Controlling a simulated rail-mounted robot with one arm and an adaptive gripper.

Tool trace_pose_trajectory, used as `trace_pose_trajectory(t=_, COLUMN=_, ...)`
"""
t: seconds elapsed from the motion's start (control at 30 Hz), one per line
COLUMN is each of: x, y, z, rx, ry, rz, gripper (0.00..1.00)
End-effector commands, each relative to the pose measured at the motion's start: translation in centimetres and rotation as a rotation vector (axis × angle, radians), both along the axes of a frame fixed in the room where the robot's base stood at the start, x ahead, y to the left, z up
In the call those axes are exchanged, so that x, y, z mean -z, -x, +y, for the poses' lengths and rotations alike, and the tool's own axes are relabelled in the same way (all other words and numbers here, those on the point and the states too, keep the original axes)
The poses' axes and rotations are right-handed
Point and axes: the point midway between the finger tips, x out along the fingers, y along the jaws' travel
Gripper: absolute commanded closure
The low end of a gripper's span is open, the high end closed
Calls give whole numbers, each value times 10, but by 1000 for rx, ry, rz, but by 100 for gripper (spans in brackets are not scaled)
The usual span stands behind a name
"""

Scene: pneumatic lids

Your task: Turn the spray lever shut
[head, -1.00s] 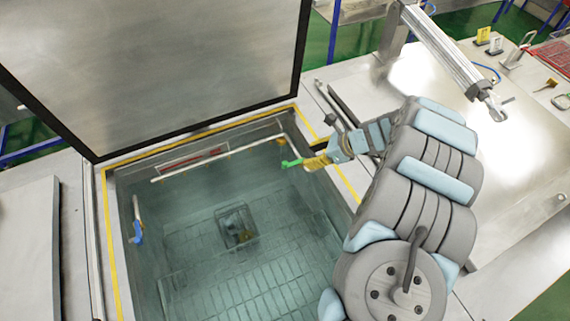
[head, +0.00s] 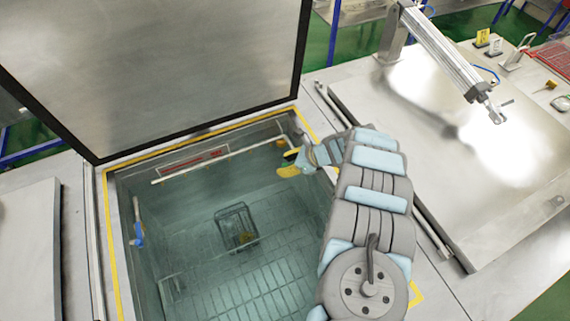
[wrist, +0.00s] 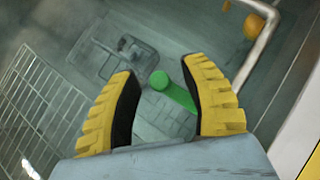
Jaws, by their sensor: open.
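The spray lever appears to be the green bar (wrist: 178,95) with a rounded end, seen in the wrist view. It lies between the yellow, black-padded fingers of my gripper (wrist: 158,78), nearer the right finger. Gaps show on both sides of its rounded end; whether its lower part touches the right finger is unclear. In the head view my gripper (head: 287,163) is at the tank's upper right corner, with its fingers spread. The lever is mostly hidden there by the fingers.
The open tank (head: 109,232) has a raised lid (head: 170,60) behind it. A pale pipe (head: 188,167) runs along its back wall, with an orange knob (wrist: 254,26) near it. A wire basket (head: 236,225) lies below. A blue handle (head: 138,234) hangs at the left wall.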

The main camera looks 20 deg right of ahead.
Motion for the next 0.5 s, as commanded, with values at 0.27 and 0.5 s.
trace_pose_trajectory(t=0.27, x=3, y=-2, z=3, rx=0, ry=-2, rz=0, gripper=55)
trace_pose_trajectory(t=0.5, x=3, y=-1, z=3, rx=0, ry=-2, rz=0, gripper=86)
